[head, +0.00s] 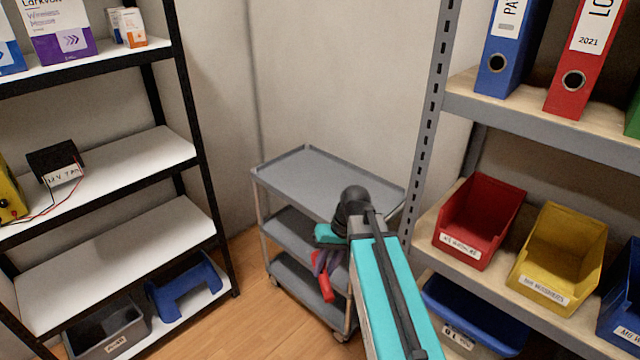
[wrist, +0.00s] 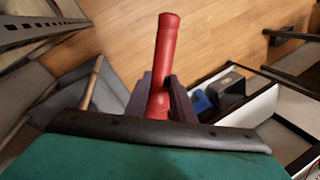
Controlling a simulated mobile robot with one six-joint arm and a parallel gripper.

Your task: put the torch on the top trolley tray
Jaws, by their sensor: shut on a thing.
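The torch is red; in the wrist view the torch (wrist: 166,45) sticks out between the two dark fingers of my gripper (wrist: 159,92). My gripper is shut on it. In the head view my gripper (head: 321,262) hangs in front of the trolley's right side, below top-tray height in the picture, with the red torch (head: 325,286) pointing down. The grey three-tier trolley stands against the wall; its top tray (head: 310,174) looks empty, though my arm covers its right front corner. My arm also hides part of the lower tiers.
A black shelf unit with white boards (head: 110,160) stands on the left. A grey rack (head: 560,125) with binders, a red bin (head: 480,222) and a yellow bin (head: 558,262) stands close on the right. Wooden floor (head: 255,305) is clear in front of the trolley.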

